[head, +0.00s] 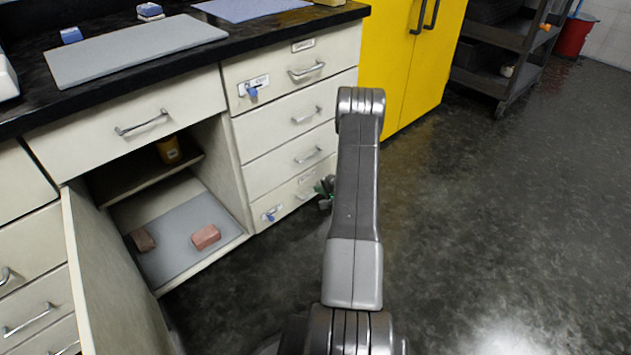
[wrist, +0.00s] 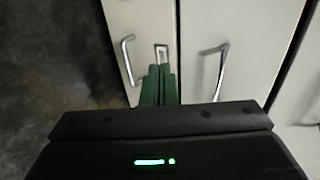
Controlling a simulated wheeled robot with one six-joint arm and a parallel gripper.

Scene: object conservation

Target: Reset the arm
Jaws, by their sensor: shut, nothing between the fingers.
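My gripper (wrist: 160,70) shows in the wrist view with its two green fingers together and nothing between them. Beyond the fingertips are the pale drawer fronts (wrist: 200,25) with metal handles; I cannot tell whether the fingers touch them. In the head view my arm extends forward over the floor, and the gripper (head: 325,187) shows small and partly hidden behind the arm, close to the lowest drawers (head: 290,200).
An open cabinet (head: 216,150) holds two reddish blocks (head: 206,236) (head: 142,240) on its bottom and a yellow object (head: 168,150) on its shelf. Its door (head: 105,270) stands open. A yellow cabinet (head: 400,60) stands behind. The floor (head: 510,200) at right is clear.

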